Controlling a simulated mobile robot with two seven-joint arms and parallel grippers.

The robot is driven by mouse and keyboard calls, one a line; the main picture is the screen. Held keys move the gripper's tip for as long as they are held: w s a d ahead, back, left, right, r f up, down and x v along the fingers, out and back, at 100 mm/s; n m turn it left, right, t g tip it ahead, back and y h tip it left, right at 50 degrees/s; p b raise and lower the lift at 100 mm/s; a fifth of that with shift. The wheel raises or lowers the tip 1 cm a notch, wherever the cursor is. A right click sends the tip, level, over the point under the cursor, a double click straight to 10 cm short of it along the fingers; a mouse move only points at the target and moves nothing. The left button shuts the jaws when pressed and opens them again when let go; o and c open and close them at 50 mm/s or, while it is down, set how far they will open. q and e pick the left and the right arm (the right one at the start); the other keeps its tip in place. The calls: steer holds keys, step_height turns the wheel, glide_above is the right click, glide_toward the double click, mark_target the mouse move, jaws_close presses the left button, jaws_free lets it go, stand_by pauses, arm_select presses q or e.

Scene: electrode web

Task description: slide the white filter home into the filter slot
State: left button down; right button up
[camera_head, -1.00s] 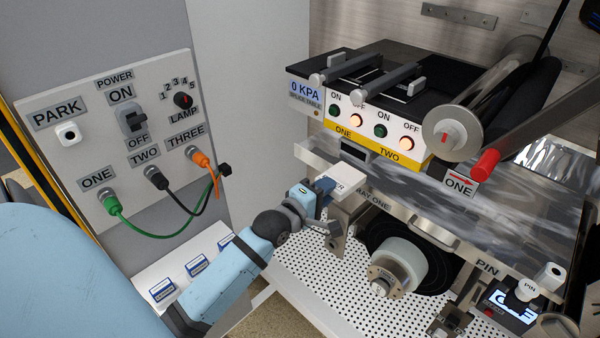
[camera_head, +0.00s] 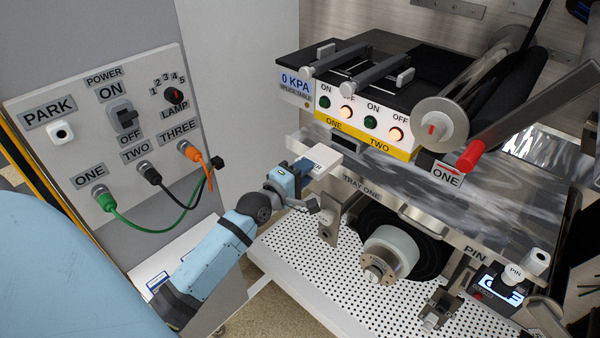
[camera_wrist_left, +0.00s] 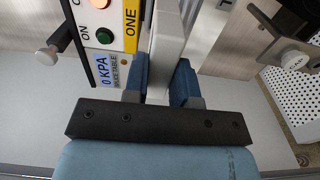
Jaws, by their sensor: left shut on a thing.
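The white filter (camera_head: 326,156) is a small pale block with dark lettering on its face. My left gripper (camera_head: 298,174) is shut on it and holds it in front of the machine. A dark rectangular opening (camera_head: 347,143), seemingly the filter slot, lies under the yellow strip. The filter is just below and left of it in the head view and appears outside it; the depth gap is hard to judge. In the left wrist view, the filter (camera_wrist_left: 160,70) stands between the blue fingertips (camera_wrist_left: 160,83), and the opening is not clear. My right gripper is not recognisable in view.
A steel tray edge (camera_head: 385,194) marked TRAY ONE runs right of the filter. The button panel (camera_head: 365,120) is above it. A roller (camera_head: 388,252) and a perforated deck (camera_head: 310,250) lie below. A cable panel (camera_head: 105,150) stands left, with free room between.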

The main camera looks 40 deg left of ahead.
arm_select(q)
steer(key=shift+w+d, duration=0.15)
steer(key=shift+w, duration=1.85)
steer(key=shift+p, duration=0.8)
steer(key=w, duration=0.7)
steer(key=shift+d, duration=0.3)
stand_by(2.2)
steer(key=c, duration=0.8)
jaws_free()
steer(key=shift+c, duration=0.2)
steer(key=s+a+b, duration=0.1)
steer(key=s+b, duration=0.2)
steer(key=s, duration=1)
steer(key=shift+s, duration=0.4)
